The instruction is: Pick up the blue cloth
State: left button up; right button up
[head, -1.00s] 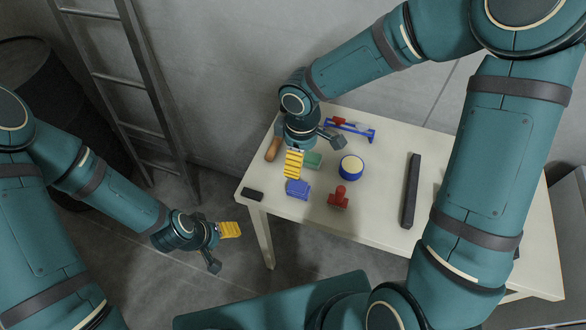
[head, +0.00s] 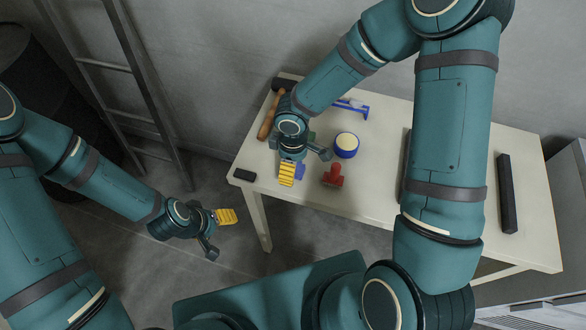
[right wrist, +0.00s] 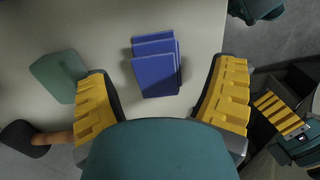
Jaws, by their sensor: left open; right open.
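The blue cloth (head: 300,171) is a small folded stack near the table's front left. In the head view my right gripper partly covers it. In the right wrist view the cloth (right wrist: 155,68) lies whole on the table, between the two yellow finger pads and apart from both. My right gripper (head: 306,169) is open and empty above the cloth. My left gripper (head: 222,234) is open and empty, off the table's front left, over the floor.
The table (head: 375,205) also holds a green block (right wrist: 60,75), a hammer (head: 267,122), a dark block (head: 244,175), a round blue-rimmed tin (head: 346,146), a red stamp-like object (head: 333,176) and a long dark bar (head: 507,193). A ladder (head: 150,95) leans by the wall.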

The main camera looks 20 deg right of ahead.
jog(key=shift+f, duration=0.9)
jog(key=c, duration=1.2)
notch_tip(320, 180, up, 10)
jog(key=shift+r+p, duration=0.1)
jog(key=shift+p, duration=0.95)
jog(key=shift+o, duration=0.3)
